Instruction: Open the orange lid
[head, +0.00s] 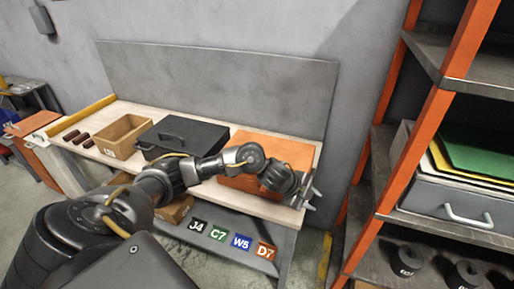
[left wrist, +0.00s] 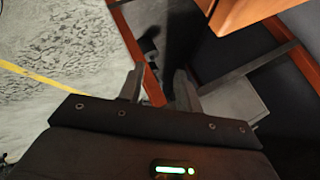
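The orange lid (head: 275,147) tops a box at the right end of the workbench and looks closed in the head view. My left arm crosses in front of it and hides part of its front. My left gripper (head: 311,197) is just past the bench's front right corner, to the right of the orange box and apart from it. In the left wrist view its two fingers (left wrist: 159,88) are spread with nothing between them. A handle on the lid cannot be made out. My right gripper is not in view.
A black case (head: 183,137) with a handle and an open cardboard box (head: 122,136) stand left on the bench (head: 160,107). An orange-post shelf rack (head: 408,137) with a grey drawer (head: 460,207) stands close to the gripper's right. Labels J4, C7, W5, D7 line the lower shelf.

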